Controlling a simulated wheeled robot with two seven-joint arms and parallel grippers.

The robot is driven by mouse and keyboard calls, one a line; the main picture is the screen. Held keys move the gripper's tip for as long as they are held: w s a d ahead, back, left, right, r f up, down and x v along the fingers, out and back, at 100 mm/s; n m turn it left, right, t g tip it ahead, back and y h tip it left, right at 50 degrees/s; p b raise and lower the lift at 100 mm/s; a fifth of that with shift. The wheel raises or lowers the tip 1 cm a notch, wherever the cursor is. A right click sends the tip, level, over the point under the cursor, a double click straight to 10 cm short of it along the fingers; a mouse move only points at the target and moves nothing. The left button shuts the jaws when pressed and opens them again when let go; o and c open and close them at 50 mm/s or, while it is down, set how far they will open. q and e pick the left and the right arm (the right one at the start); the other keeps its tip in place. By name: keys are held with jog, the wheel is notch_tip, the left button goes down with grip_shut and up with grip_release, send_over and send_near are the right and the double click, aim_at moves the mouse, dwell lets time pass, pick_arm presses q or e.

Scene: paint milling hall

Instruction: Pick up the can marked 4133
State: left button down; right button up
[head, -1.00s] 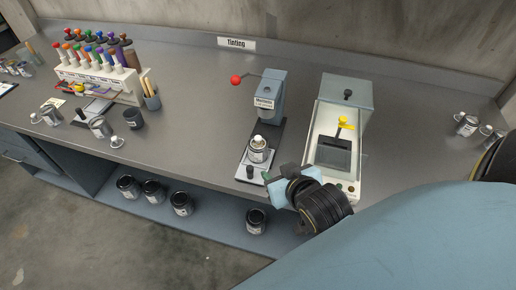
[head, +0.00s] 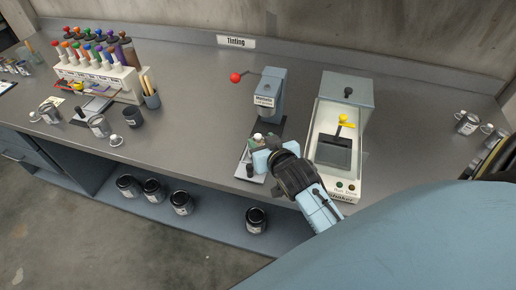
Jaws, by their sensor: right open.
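A small metal can (head: 258,136) stands on the base of the lever press with the red knob, at the middle of the table. My right gripper (head: 257,149) is open and right at the can, coming from the front right. Whether its fingers are around the can or only in front of it cannot be told. Several other cans (head: 181,203) stand on the shelf below, their labels too small to read. My left gripper is not in view.
The lever press (head: 271,88) rises just behind the can. A rack of colored bottles (head: 98,75) is at the left.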

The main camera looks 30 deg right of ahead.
aim_at(258, 137)
jog(key=x, duration=0.4)
jog(key=shift+w, duration=0.2)
jog(key=shift+c, duration=0.5)
grip_shut()
